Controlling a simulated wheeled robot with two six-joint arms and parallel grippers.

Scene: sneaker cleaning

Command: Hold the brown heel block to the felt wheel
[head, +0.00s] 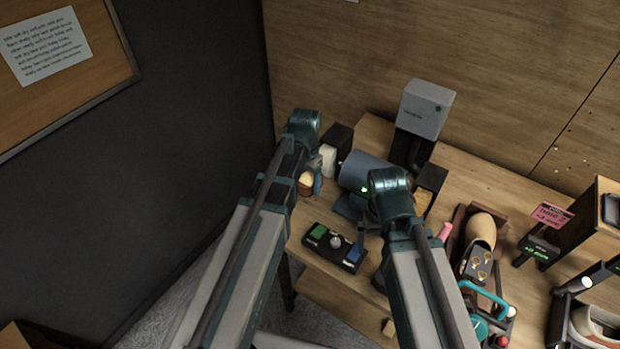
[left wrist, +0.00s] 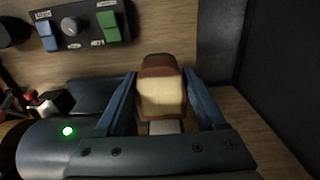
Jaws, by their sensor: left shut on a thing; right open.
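The heel block, brown with a cream face, is held between the two blue fingers of my left gripper (left wrist: 161,78) in the left wrist view; the block (left wrist: 162,98) fills the gap. In the head view the block (head: 305,184) shows below my left wrist, left of the blue-grey motor (head: 358,171). A pale piece (head: 327,160), which looks like the felt wheel, sits at the motor's left end by a black housing. The block is close to it; I cannot tell whether they touch. My right gripper (head: 374,246) is open, pointing down in front of the motor, partly hidden by its wrist.
A control box (head: 336,247) with green and blue switches and a knob stands at the bench front; it also shows in the left wrist view (left wrist: 80,27). A grey box unit (head: 425,109) stands behind. A shoe form (head: 481,230) in a tray and a price sign (head: 551,216) stand right.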

